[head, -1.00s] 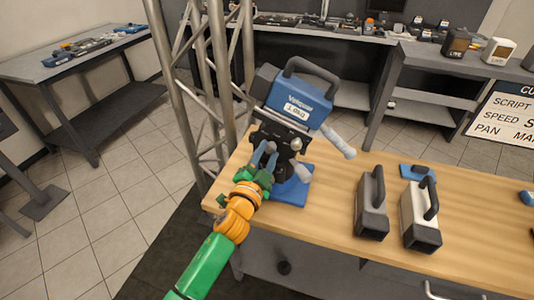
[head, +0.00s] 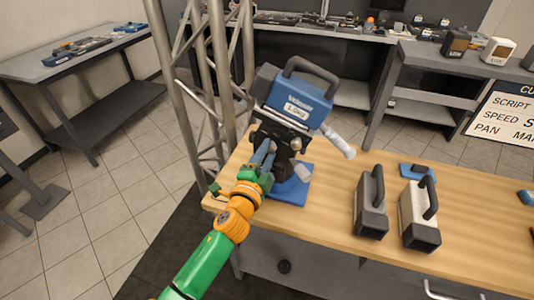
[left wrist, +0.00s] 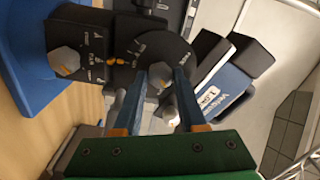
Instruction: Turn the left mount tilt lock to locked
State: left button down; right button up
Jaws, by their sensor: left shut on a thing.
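The left mount is a dark mount head (head: 285,133) on a blue base plate (head: 292,190), carrying a blue box (head: 297,95) with a dark handle and a white weight label. The tilt lock is a pale grey knob on its dark round face; the knob (left wrist: 160,74) shows between my fingers in the left wrist view. My left gripper (head: 266,148) has its blue fingers shut on this knob, and it shows also in the left wrist view (left wrist: 161,88). The fingers hide part of the knob. A second grey knob (left wrist: 65,61) sits on the mount, clear of my fingers. My right gripper is not in view.
A metal truss (head: 215,80) stands close to the left of the mount. Two handled blocks, one dark (head: 371,205) and one pale (head: 416,215), stand on the wooden bench (head: 330,235) to the right. A pale grip (head: 338,141) sticks out right of the mount.

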pick_arm(q)
jog(key=shift+r, duration=0.1)
jog(key=c, duration=0.7)
grip_release()
jog(key=shift+c, duration=0.2)
jog(key=shift+o, duration=1.4)
jog(key=shift+w, duration=0.15)
jog(key=v, duration=0.7)
